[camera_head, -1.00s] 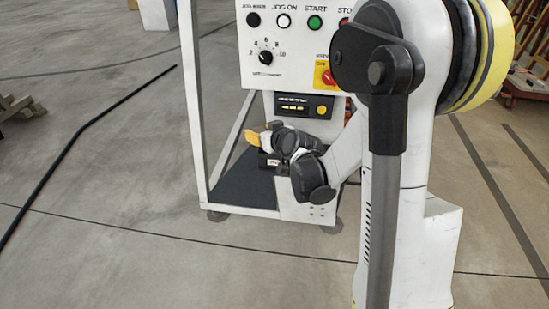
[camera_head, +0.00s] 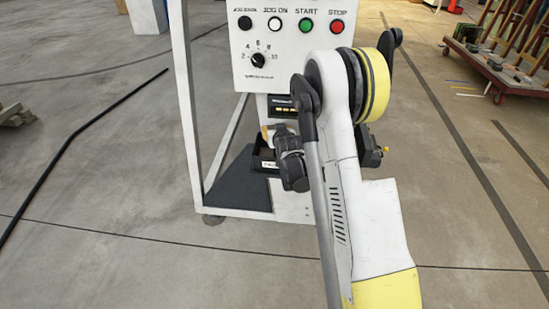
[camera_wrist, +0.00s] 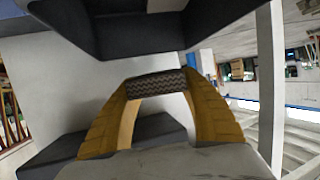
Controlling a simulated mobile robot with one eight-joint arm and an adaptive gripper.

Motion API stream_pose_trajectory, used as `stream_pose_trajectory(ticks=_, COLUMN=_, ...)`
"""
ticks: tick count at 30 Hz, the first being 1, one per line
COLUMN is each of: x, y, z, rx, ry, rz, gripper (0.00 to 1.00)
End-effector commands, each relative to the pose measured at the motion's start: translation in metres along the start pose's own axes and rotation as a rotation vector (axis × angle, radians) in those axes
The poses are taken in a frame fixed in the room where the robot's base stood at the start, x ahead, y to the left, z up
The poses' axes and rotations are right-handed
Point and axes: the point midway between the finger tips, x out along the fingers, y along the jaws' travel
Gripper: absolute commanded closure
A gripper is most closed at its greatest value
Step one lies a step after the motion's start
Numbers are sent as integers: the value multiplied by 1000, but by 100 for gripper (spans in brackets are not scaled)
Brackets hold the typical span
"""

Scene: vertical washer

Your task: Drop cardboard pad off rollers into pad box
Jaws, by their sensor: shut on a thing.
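In the wrist view, the two yellow fingers of my gripper (camera_wrist: 157,88) are closed on the ends of a small dark brown pad (camera_wrist: 155,84) with a zigzag, corrugated edge. In the head view my gripper (camera_head: 267,135) is at the front of the white machine, below its control panel; the pad cannot be made out there. A small dark box (camera_head: 266,165) with a white label sits just below the gripper, partly hidden by my wrist. The rollers cannot be clearly identified. Whether the pad is over the box opening is unclear.
The white machine's control panel (camera_head: 295,50) with knob and buttons is above my gripper. A white frame post (camera_head: 187,110) stands to the left, over a dark base plate (camera_head: 240,183). A red cart (camera_head: 505,68) stands at far right.

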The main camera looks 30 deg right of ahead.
Motion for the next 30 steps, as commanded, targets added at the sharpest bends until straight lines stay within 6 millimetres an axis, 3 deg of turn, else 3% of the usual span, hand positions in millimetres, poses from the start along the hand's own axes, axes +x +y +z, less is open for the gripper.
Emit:
stream_pose_trajectory(ticks=6, x=11, y=0, z=27, rx=0, ry=0, rz=0, gripper=65)
stream_pose_trajectory(ticks=16, x=13, y=0, z=31, rx=0, ry=0, rz=-1, gripper=65)
stream_pose_trajectory(ticks=17, x=13, y=0, z=31, rx=0, ry=0, rz=-1, gripper=50)
stream_pose_trajectory(ticks=19, x=13, y=0, z=31, rx=0, ry=0, rz=-1, gripper=28)
stream_pose_trajectory(ticks=30, x=8, y=0, z=30, rx=0, ry=0, rz=-1, gripper=28)
